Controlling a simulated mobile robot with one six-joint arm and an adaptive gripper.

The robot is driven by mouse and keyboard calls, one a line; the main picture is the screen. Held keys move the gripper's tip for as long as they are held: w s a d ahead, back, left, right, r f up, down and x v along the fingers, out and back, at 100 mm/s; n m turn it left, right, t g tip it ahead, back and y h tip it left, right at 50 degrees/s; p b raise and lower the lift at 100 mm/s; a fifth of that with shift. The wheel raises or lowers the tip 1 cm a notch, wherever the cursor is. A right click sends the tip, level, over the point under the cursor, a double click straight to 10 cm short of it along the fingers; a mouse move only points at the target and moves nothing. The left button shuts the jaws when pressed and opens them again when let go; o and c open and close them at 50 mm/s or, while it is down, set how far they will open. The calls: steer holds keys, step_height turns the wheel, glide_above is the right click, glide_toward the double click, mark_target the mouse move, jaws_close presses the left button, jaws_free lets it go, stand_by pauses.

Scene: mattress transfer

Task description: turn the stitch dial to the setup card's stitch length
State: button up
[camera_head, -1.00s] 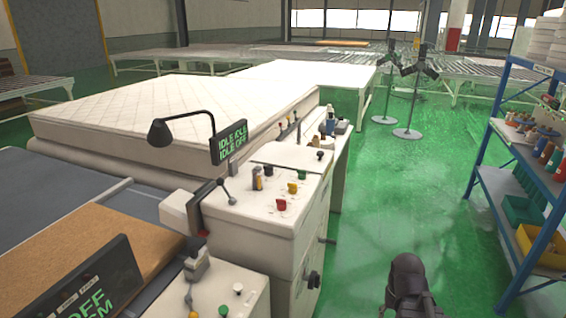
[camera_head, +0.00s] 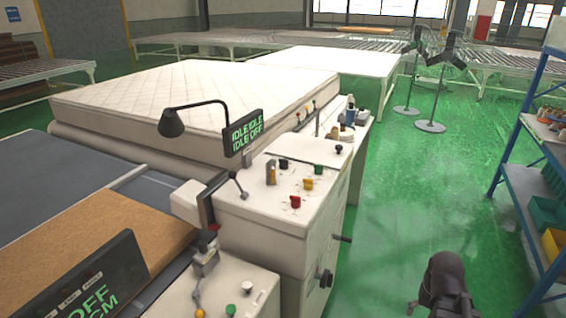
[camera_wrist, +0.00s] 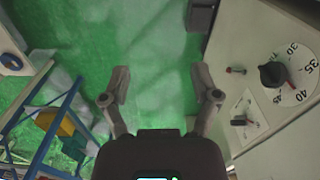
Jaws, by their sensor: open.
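A round black dial knob (camera_wrist: 272,75) sits on a white disc with numbers around it at the right of the wrist view. The numbers 30 and 35 are readable; the pointer's exact setting is not. In the head view, a black knob (camera_head: 325,278) sticks out of the side of the white cabinet (camera_head: 292,245). My gripper (camera_wrist: 163,82) is open and empty, over green floor, to the left of the dial and apart from it. No setup card can be made out.
A small red-tipped lever (camera_wrist: 236,71) and a black switch (camera_wrist: 240,120) are beside the dial. A blue shelf rack (camera_head: 535,200) stands at the right. Red, yellow and green buttons are on the cabinet top.

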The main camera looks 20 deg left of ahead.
steer(key=w+a+r+n+p, duration=0.3)
steer(key=w+a+r+p, duration=0.4)
steer(key=w, duration=0.3)
step_height(320, 180, up, 26)
steer(key=n+p, duration=1.4)
steer(key=p, duration=1.2)
glide_above(285, 162)
steer(key=shift+w+a, duration=0.25)
steer(key=shift+f+b, duration=0.2)
steer(key=shift+b, duration=0.15)
step_height(285, 162, down, 13)
steer(key=b, duration=1.3)
steer(key=shift+f, duration=0.2)
